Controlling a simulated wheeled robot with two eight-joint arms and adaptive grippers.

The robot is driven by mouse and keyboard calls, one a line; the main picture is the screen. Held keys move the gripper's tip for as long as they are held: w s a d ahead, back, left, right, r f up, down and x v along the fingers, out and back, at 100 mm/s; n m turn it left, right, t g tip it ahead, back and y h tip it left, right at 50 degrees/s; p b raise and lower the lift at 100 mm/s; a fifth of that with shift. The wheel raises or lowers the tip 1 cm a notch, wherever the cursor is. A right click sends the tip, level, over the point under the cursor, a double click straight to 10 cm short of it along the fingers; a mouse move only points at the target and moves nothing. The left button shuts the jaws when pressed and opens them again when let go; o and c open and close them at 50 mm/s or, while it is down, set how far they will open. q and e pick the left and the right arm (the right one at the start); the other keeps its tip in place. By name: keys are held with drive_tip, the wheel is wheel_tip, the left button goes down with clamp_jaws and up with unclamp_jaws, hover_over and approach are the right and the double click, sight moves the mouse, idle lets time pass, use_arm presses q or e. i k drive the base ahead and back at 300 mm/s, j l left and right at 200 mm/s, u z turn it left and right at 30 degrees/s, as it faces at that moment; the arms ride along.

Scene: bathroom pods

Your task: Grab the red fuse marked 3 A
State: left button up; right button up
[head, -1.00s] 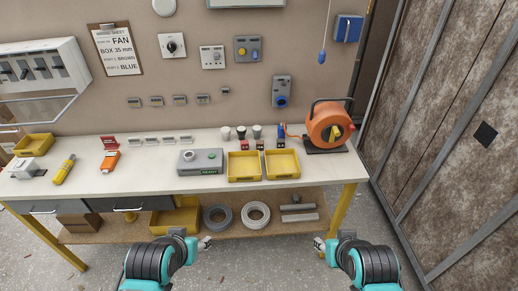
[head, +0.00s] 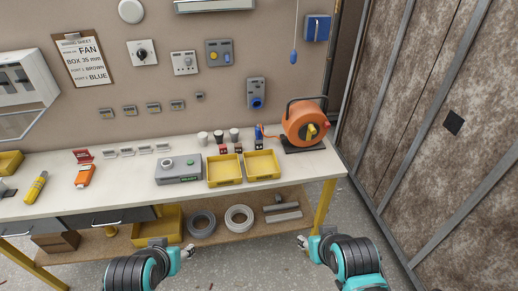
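Two small red blocks, the left one (head: 223,149) and the right one (head: 238,148), stand on the bench behind the yellow trays. They may be fuses, but any marking is too small to read. A blue block (head: 259,143) stands to their right. A red item (head: 82,156) lies at the bench's left. My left gripper (head: 188,252) and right gripper (head: 302,241) are low in front of the bench, apart from all of these. Their fingers are too small to tell open from shut.
Two yellow trays, left (head: 224,182) and right (head: 275,178), sit near the bench's front edge. A grey box with a green button (head: 178,178) is left of them. An orange cable reel (head: 305,124) stands at the right end. Several pale cups stand behind the red blocks.

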sight(222, 148)
drive_tip(key=i+u, duration=0.2)
drive_tip(key=i, duration=1.5)
